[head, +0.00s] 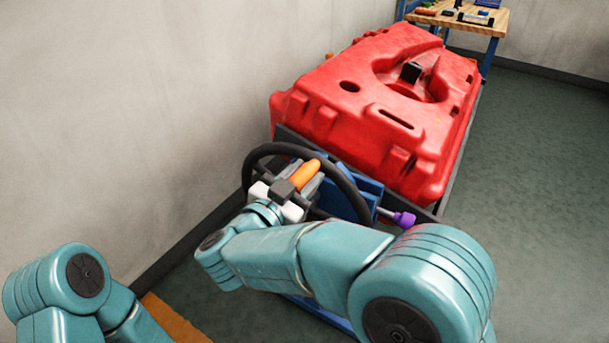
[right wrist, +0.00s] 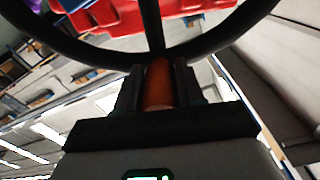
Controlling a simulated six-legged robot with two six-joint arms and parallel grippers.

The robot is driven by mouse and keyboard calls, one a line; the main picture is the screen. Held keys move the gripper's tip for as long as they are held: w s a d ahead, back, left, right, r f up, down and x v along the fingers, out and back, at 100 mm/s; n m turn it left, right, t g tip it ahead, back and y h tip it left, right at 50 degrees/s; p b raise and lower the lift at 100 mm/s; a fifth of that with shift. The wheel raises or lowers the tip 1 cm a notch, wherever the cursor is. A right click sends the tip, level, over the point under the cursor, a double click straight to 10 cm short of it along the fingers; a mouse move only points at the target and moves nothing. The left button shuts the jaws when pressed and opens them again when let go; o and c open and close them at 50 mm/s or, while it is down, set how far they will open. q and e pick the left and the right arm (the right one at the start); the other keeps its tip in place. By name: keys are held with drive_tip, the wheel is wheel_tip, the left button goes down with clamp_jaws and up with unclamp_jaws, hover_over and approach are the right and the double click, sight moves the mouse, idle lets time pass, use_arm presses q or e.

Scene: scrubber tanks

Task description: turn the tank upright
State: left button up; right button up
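The red tank (head: 345,120) lies in a dark frame (head: 455,165) by the wall, a broad face with a round hole and a deep recess turned up. A black handwheel (head: 262,152) stands at the near end of the frame. It also shows in the right wrist view (right wrist: 215,38). My right gripper (head: 300,182) is at the wheel, its fingers on both sides of the orange handle (head: 308,174). In the right wrist view the fingers press close against the orange handle (right wrist: 158,88). My left gripper is out of view; only its arm shows at lower left.
A purple-tipped pin (head: 403,218) sticks out beside the wheel, near a blue plate (head: 343,204). A grey wall (head: 120,110) runs close along the left. A wooden workbench (head: 455,20) with tools stands behind. The green floor (head: 545,190) is clear at right.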

sight(329, 180)
clamp_jaws()
drive_tip(key=shift+f, duration=0.1)
drive_tip(key=shift+f, duration=0.1)
drive_tip(key=shift+d+f, duration=0.1)
drive_tip(key=s+d+m+b, duration=0.1)
drive_tip(key=b, duration=0.1)
drive_tip(key=s+d+f+m+b, duration=0.1)
drive_tip(key=shift+d+f+b, duration=0.25)
drive_tip(key=shift+f+b, duration=0.05)
drive_tip(key=shift+b, duration=0.1)
drive_tip(key=s+d+f+m+b, duration=0.2)
drive_tip(key=d+f+b, duration=0.1)
drive_tip(key=d, duration=0.1)
drive_tip(key=shift+s+f+b, duration=0.25)
drive_tip(key=shift+s+b, duration=0.15)
drive_tip(key=shift+f, duration=0.1)
